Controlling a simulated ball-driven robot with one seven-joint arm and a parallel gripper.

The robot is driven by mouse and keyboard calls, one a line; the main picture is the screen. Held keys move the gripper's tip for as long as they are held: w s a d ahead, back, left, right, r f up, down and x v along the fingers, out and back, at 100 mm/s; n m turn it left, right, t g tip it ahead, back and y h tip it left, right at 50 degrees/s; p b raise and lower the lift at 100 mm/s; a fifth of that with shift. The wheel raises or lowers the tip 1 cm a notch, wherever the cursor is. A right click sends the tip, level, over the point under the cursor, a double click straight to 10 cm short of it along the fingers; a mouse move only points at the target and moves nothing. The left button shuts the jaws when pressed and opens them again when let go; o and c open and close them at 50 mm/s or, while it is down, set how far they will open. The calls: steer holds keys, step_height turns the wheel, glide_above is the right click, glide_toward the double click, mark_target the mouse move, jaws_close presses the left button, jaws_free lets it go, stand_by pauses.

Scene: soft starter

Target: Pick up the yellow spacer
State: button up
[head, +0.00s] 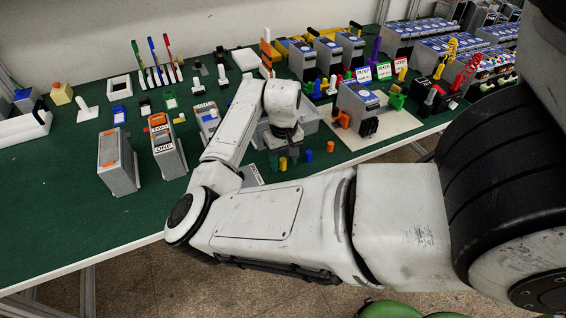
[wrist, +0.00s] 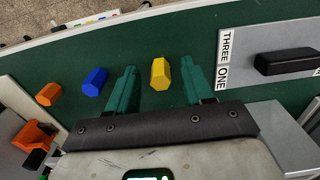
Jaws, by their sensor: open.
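The yellow spacer (wrist: 160,73) is a small hexagonal post on the green table top. In the wrist view it lies between my gripper's two teal fingers, with a gap on each side. My gripper (wrist: 159,68) is open and empty, pointing down over it. In the head view the yellow spacer (head: 283,163) shows just below my gripper (head: 283,157). I cannot tell the exact height of the fingertips above the table.
A blue spacer (wrist: 95,82) and an orange spacer (wrist: 48,94) stand in a row beside the yellow one. A grey plate labelled THREE and ONE (wrist: 275,65) lies on the other side. The table's front edge (head: 150,240) is near. A light board with a device (head: 375,125) is to the right.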

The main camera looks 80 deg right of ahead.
steer(key=shift+f, duration=0.6)
jaws_close()
